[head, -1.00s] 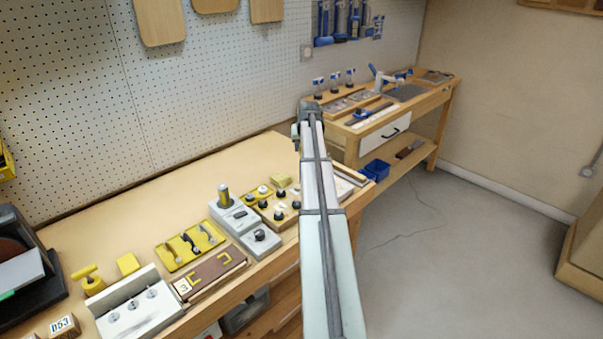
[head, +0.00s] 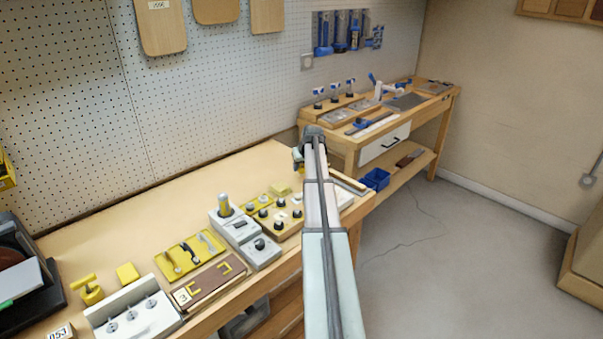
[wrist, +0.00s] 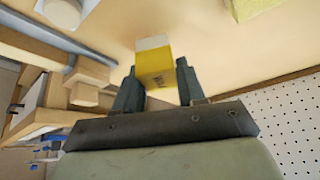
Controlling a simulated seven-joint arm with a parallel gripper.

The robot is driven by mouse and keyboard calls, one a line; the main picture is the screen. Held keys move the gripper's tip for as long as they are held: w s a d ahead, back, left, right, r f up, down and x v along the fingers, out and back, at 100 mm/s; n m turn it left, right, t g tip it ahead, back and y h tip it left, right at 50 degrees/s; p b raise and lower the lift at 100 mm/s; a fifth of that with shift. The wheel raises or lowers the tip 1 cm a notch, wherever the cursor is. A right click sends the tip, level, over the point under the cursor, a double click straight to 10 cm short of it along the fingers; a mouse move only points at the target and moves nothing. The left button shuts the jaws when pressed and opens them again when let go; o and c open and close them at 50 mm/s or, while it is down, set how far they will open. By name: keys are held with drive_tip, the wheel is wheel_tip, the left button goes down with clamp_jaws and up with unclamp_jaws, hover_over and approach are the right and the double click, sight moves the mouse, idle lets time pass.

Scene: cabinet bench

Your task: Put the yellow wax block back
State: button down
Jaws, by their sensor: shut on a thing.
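My gripper is shut on a small yellow block (wrist: 155,68) with a paler band across its upper part and small dark marks on its lower part. In the wrist view the two dark fingers (wrist: 157,85) stand on either side of it. It appears to be above the pale bench top.
A pale yellow block (wrist: 252,8) is at the wrist view's upper right. On the near bench (head: 150,215) are another yellow block (head: 127,273), a yellow tool tray (head: 190,255), grey units (head: 245,235) and a knob board (head: 278,215). The bench's back strip is clear.

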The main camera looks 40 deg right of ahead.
sight(302, 172)
drive_tip(key=shift+f, duration=1.5)
drive_tip(key=c, duration=0.7)
unclamp_jaws()
drive_tip(key=shift+f, duration=0.1)
drive_tip(key=shift+o, duration=0.2)
drive_tip(key=v, duration=1.2)
